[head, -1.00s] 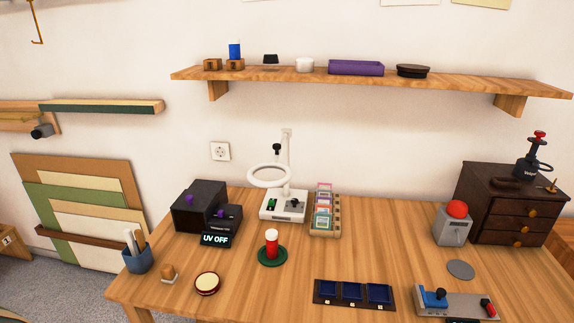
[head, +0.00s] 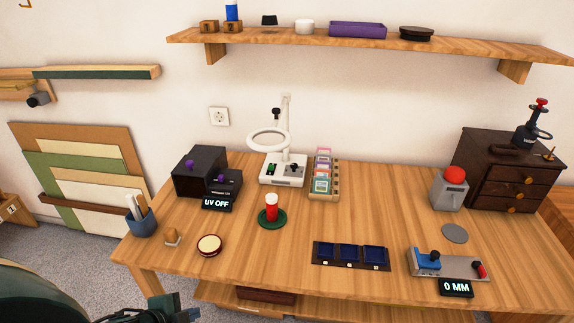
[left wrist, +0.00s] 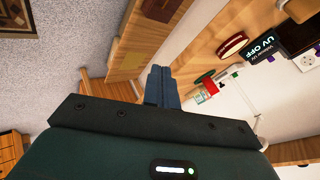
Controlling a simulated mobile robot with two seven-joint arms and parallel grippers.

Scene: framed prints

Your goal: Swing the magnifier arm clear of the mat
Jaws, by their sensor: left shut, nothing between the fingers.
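The magnifier (head: 268,150) has a white ring on an arm at the back of the workbench. Its ring hangs above and left of a white base (head: 270,180) with a green part. No mat can be told for certain; a green disc (head: 281,222) lies under a red and white bottle (head: 271,207). My left gripper (head: 178,306) is low at the left, in front of the bench edge and well apart from the magnifier. In the left wrist view its fingers (left wrist: 161,86) are together and empty. My right gripper is out of view.
A slide rack (head: 324,190) is right of the magnifier. A dark three-well tray (head: 350,255) lies in front.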

